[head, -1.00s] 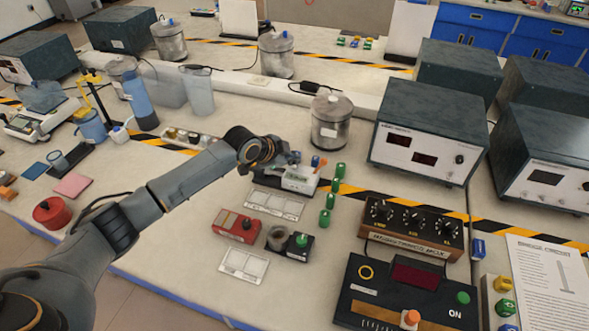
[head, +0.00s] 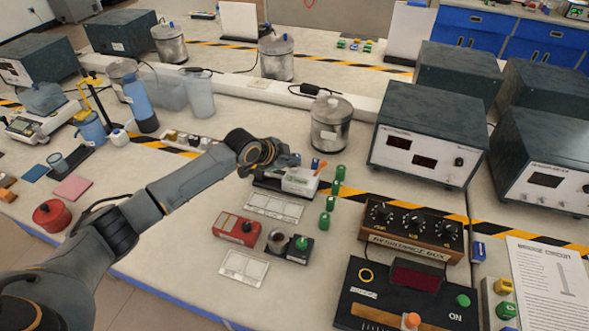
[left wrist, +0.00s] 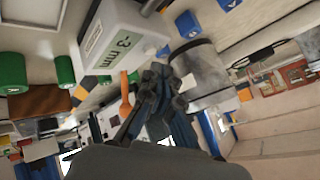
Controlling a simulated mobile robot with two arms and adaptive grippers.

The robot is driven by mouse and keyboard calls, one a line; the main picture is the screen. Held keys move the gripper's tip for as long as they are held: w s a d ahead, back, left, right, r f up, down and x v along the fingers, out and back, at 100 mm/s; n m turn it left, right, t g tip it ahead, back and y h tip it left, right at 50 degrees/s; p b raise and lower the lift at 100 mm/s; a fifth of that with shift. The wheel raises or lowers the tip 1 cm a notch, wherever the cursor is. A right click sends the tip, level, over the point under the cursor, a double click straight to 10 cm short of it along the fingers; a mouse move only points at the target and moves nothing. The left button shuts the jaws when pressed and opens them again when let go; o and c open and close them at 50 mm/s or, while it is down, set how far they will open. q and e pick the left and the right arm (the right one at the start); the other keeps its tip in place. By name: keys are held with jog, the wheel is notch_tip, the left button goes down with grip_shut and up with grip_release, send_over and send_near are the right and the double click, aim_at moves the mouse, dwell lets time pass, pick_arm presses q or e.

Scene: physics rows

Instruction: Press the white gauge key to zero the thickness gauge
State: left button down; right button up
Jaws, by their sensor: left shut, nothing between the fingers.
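The thickness gauge (head: 299,182) is a small white box on a dark base, with an orange lever (head: 321,168) at its right. In the left wrist view the gauge (left wrist: 112,30) fills the upper left, its green display reads -3 mm, and the orange lever (left wrist: 125,97) shows below it. My left gripper (head: 290,160) is at the gauge's far side, partly hidden by its own wrist. In the left wrist view its fingers (left wrist: 158,72) are together and empty, close beside the gauge. I cannot tell whether they touch it. I cannot make out the white key. My right gripper is out of view.
Several green weights (head: 331,204) stand just right of the gauge, and a metal canister (head: 331,124) stands behind it. A white-celled card (head: 273,206) lies in front. A red box (head: 237,229) and a resistance box (head: 411,232) are nearer.

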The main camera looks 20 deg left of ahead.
pick_arm(q)
jog(key=shift+f, duration=0.45)
jog(key=shift+f, duration=0.35)
dwell(0.9)
jog(key=shift+r, duration=0.15)
jog(key=shift+r+p, duration=0.5)
jog(key=shift+r, duration=0.15)
notch_tip(320, 180, up, 5)
jog(key=p, duration=0.4)
jog(key=shift+r+p, duration=0.1)
jog(key=shift+p, duration=0.2)
